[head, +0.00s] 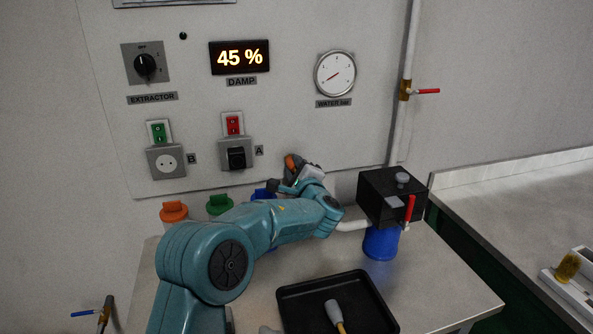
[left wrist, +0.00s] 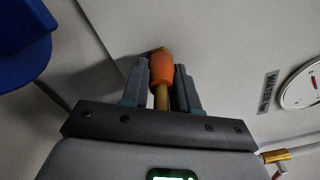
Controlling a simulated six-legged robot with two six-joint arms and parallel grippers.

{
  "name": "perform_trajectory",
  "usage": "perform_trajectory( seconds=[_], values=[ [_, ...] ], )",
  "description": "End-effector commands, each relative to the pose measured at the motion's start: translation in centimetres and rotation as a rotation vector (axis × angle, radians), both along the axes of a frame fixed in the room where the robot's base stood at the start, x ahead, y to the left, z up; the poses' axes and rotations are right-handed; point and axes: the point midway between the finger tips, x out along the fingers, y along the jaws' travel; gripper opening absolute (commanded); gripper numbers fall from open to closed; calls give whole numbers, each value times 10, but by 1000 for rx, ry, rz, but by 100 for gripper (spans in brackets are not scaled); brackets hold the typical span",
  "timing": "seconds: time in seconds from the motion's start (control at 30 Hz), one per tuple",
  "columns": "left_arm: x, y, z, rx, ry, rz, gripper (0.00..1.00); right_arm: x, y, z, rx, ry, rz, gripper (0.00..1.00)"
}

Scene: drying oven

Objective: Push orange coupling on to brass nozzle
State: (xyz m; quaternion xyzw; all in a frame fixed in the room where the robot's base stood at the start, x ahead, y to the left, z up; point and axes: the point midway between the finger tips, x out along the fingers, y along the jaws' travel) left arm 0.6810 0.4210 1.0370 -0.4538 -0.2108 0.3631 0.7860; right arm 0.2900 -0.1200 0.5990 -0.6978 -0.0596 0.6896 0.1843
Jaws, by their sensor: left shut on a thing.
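The orange coupling (left wrist: 162,70) is between the two grey fingers of my left gripper (left wrist: 166,75) in the left wrist view, and the gripper is shut on it. A brass-coloured stem (left wrist: 162,97) shows on the near side of the coupling. A small brass-coloured end (left wrist: 160,51) shows at its far side, close to the wall panel; I cannot tell whether this is the nozzle or part of the coupling. In the head view the coupling (head: 290,161) is a small orange patch at my left gripper (head: 293,167), in front of the panel below socket A. My right gripper is not in view.
Orange (head: 174,211), green (head: 219,204) and blue caps stand behind my left arm. A black box (head: 392,196) over a blue container (head: 381,243) is to the right. A black tray (head: 370,288) holds a tool. A blue-handled tap (head: 103,316) is at lower left.

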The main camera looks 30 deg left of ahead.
Motion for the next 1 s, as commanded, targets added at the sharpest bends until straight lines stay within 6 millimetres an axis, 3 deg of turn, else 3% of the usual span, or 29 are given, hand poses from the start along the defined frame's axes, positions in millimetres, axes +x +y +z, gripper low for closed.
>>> perform_trajectory(
  seconds=[0.7,0.73,0.8,1.0],
  values=[
    [2,3,0,0,0,1,0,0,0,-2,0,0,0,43],
    [2,3,0,0,0,0,39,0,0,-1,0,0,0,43],
    [2,3,0,0,0,0,59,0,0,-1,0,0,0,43],
    [2,2,0,0,0,0,59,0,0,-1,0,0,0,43]
  ],
)
